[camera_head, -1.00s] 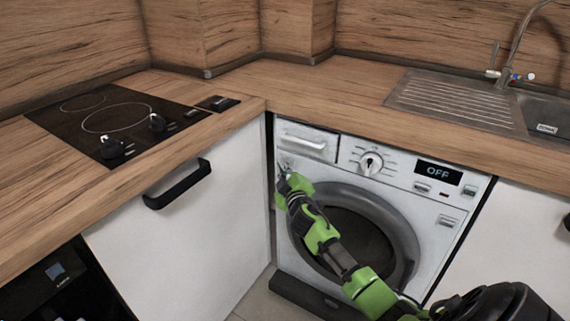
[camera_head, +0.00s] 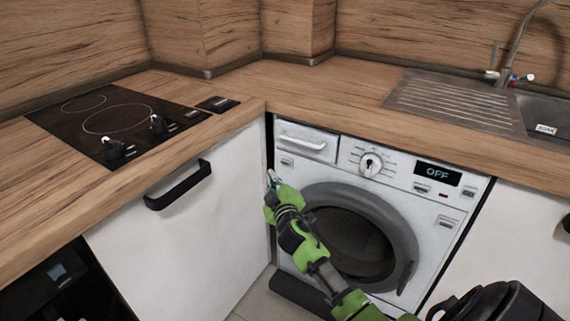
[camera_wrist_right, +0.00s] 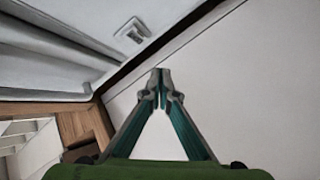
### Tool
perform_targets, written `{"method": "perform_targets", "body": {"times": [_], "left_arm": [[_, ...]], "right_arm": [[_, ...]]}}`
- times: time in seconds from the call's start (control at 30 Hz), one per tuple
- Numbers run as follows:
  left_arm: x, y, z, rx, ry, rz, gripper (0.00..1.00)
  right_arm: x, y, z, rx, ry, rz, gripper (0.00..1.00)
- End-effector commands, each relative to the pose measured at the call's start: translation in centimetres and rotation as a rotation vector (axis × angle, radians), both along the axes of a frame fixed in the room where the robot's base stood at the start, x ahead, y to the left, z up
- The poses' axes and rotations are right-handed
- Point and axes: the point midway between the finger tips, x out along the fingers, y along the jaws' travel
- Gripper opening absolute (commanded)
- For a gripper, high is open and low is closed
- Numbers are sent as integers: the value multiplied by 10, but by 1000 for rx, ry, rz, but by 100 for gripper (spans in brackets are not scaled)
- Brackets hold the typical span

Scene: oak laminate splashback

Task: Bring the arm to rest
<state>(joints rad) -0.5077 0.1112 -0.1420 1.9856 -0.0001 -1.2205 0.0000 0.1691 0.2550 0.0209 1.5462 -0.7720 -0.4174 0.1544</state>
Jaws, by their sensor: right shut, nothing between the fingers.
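My right arm (camera_head: 308,247) comes in from the lower right of the head view, green and black. Its gripper (camera_head: 271,177) is in front of the left edge of the washing machine (camera_head: 330,170), near the gap beside the white cabinet. In the right wrist view the gripper (camera_wrist_right: 161,75) is shut with its fingertips together and nothing between them. Behind the fingertips are a white panel and a dark gap. My left gripper is not in view.
A white cabinet door with a black handle (camera_head: 178,186) stands left of the washing machine, whose display (camera_head: 437,174) reads OFF. The worktop (camera_head: 300,88) above carries a hob (camera_head: 115,118) with knobs and a sink (camera_head: 545,115). Bare floor (camera_head: 262,300) shows at the bottom.

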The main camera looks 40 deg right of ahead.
Motion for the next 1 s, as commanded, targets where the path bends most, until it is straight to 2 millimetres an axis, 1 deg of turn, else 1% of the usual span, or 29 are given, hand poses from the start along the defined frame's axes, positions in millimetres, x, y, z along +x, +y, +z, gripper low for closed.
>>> {"method": "perform_targets", "body": {"times": [0.1,0.2,0.67,0.77,0.87,0.97,1.0], "left_arm": [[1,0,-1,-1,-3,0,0],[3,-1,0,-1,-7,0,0],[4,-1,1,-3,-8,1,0],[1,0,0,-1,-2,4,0],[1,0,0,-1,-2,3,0],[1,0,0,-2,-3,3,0],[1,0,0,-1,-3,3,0]], "right_arm": [[-4,9,0,0,-1,1,0],[-5,12,0,-1,0,0,0],[-5,12,0,-1,-1,0,0],[-8,13,-4,6,8,-2,0],[-22,19,-28,53,53,-14,0],[-53,31,-74,145,150,-40,0],[-70,38,-96,191,200,-53,0]]}}
